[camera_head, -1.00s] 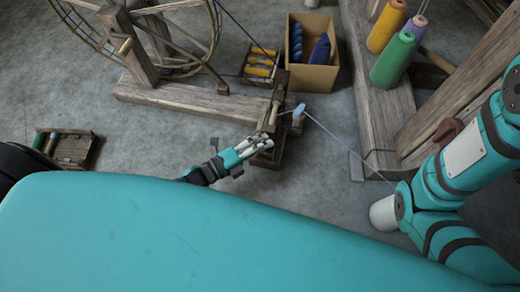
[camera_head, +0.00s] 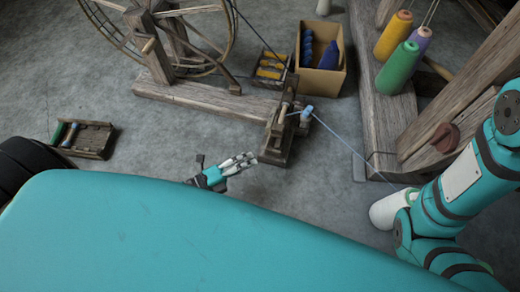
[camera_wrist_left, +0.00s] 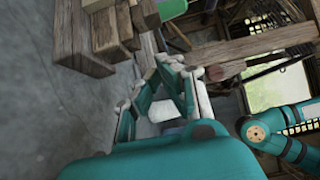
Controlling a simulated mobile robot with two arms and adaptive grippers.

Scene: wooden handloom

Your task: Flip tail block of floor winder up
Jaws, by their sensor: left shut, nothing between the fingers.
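The floor winder has a spoked wheel (camera_head: 175,35) and a long wooden base beam (camera_head: 205,97) on the floor. Its tail block (camera_head: 276,150) is a dark wooden piece at the right end of the beam, with a wooden pin and a light blue bobbin (camera_head: 307,111) at its top. I cannot tell the block's exact tilt. My left gripper (camera_head: 250,160) is shut and empty, just left of the block's foot with a small gap. In the left wrist view its fingers (camera_wrist_left: 168,82) point toward wooden parts.
A cardboard box (camera_head: 321,78) with blue yarn and a crate (camera_head: 270,68) of yellow bobbins stand behind the winder. A small wooden tray (camera_head: 92,140) lies left. The loom's beam (camera_head: 385,125) stands right, with a blue thread running from the bobbin. Grey floor is clear between.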

